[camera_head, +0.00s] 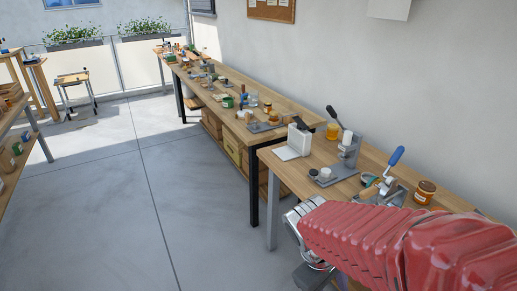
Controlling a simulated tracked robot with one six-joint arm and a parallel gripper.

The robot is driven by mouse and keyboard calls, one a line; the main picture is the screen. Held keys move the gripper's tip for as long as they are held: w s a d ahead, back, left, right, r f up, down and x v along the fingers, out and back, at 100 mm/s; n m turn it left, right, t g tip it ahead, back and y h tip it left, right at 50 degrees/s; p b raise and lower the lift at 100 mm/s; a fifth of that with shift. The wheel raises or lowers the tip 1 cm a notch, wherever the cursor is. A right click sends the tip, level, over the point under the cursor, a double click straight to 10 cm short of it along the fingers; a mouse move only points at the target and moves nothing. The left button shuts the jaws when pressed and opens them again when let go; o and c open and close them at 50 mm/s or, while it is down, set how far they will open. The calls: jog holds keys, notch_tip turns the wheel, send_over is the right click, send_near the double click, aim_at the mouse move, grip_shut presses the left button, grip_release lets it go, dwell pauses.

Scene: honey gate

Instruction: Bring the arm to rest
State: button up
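My arm, in a red ribbed sleeve, reaches in from the right side of the head view and runs left in front of the near workbench (375,165). A silver metal band closes the sleeve's left end. A dark grey part of mine shows below it, at the bottom of the picture. The fingers of my gripper do not show, so whether it holds anything is hidden. The arm covers part of the near bench's front side.
The near bench bears a blue-handled clamp (389,172), an amber jar (425,191), a lever press (348,148) and a white box (299,138). A longer bench (284,105) continues behind. A stool (73,88) stands far left. The grey floor (110,215) is clear.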

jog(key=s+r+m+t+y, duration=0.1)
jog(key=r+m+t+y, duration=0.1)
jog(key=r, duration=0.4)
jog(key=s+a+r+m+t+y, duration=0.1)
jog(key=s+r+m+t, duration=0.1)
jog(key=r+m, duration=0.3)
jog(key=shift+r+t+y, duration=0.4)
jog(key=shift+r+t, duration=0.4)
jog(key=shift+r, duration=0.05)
